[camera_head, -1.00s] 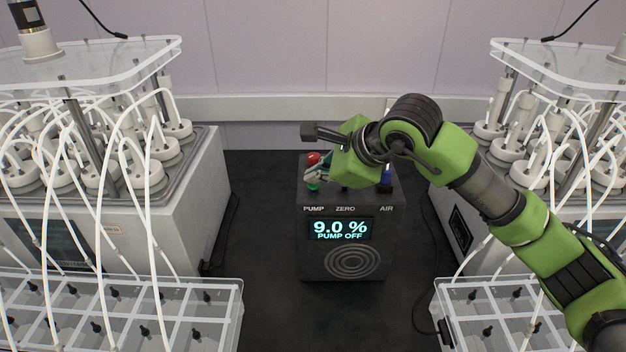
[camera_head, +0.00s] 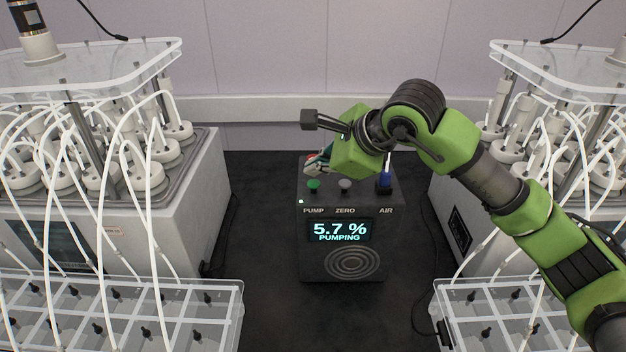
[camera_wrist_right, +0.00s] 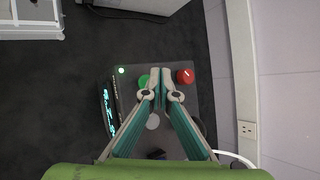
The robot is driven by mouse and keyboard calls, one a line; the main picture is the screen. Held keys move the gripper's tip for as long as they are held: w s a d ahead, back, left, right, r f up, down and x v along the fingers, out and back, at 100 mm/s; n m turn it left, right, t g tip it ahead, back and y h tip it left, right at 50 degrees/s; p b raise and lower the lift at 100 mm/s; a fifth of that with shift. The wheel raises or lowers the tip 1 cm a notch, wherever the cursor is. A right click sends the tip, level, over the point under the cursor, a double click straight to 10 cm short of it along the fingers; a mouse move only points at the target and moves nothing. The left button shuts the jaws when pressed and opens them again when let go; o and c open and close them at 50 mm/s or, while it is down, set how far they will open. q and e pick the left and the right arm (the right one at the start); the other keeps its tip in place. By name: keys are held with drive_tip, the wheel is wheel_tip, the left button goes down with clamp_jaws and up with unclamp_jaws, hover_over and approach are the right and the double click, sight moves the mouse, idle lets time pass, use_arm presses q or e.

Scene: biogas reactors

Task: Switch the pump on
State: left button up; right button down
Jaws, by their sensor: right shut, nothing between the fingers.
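The dark pump box (camera_head: 340,262) stands on the floor between the two reactor units. Its display (camera_head: 340,231) reads 5.7 % and PUMPING. A small light (camera_head: 301,201) glows at its left edge, near the green button (camera_head: 313,185) above the PUMP label. The green button also shows in the wrist view (camera_wrist_right: 144,80), beside the fingertips. My right gripper (camera_head: 316,165) is shut and empty, above and behind the green button in the head view. Its closed fingertips (camera_wrist_right: 161,86) appear between the green button and a red button (camera_wrist_right: 186,76). My left gripper is out of view.
Reactor units with white tubes (camera_head: 190,215) stand at both sides, with clear divided trays (camera_head: 190,312) in front. Dark floor is free around the box.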

sight(316, 184)
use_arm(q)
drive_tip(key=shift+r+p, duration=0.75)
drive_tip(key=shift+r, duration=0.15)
use_arm(e)
drive_tip(key=shift+r, duration=2.8)
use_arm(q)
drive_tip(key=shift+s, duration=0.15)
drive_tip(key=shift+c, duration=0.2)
use_arm(e)
drive_tip(key=shift+f, duration=0.1)
